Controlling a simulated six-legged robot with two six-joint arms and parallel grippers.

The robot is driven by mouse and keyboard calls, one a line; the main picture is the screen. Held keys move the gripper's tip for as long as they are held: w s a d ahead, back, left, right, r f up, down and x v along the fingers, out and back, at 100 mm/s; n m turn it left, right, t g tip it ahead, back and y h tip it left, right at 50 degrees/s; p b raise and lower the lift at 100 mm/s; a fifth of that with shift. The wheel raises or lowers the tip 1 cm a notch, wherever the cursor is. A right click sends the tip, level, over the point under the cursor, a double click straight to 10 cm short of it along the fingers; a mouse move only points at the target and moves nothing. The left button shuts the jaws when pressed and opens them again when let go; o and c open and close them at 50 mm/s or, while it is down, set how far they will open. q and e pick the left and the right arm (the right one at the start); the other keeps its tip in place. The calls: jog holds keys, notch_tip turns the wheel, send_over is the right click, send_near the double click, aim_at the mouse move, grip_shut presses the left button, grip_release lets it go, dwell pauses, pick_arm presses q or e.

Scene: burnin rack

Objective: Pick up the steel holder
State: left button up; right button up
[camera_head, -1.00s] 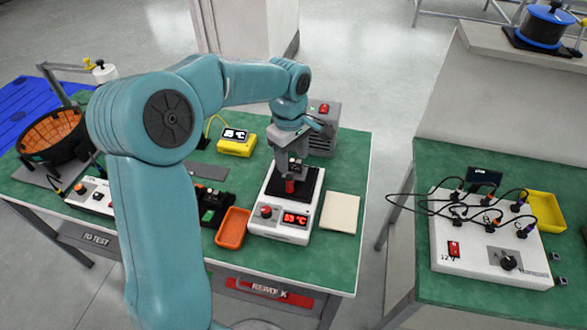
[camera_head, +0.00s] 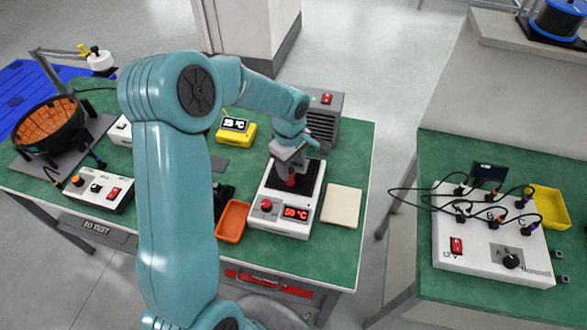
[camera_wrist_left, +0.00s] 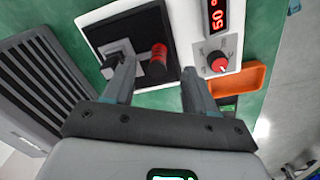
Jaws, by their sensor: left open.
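My left gripper (camera_head: 291,172) is open over the black top of a white hot plate (camera_head: 258,213). In the left wrist view its fingertips (camera_wrist_left: 158,74) stand on either side of a small red and black cylinder (camera_wrist_left: 158,62), which also shows under the gripper in the head view (camera_head: 292,182). I cannot tell whether the fingers touch it. A small grey metal block (camera_wrist_left: 116,52), which looks like the steel holder, stands beside the cylinder on the black plate, partly hidden by one finger. My right gripper is not in view.
An orange tray (camera_head: 232,222) is at the hot plate's left and a cream pad (camera_head: 342,206) at its right. A grey vented box (camera_head: 325,118) stands behind. A yellow meter (camera_head: 236,131) is back left. A wired white box (camera_head: 489,238) sits on the right bench.

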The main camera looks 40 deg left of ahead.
aim_at(290, 170)
pick_arm(q)
jog(key=shift+s+a+f, duration=0.1)
jog(key=shift+f, duration=0.2)
jog(key=f, duration=0.1)
jog(key=f+p, duration=0.1)
jog(key=f, duration=0.2)
jog(key=shift+w+a+f, duration=0.1)
jog(key=shift+w+a, duration=0.15)
jog(key=shift+f, duration=0.35)
jog(key=shift+s, duration=0.1)
jog(key=shift+c, duration=0.3)
grip_shut()
jog(key=shift+r, duration=0.1)
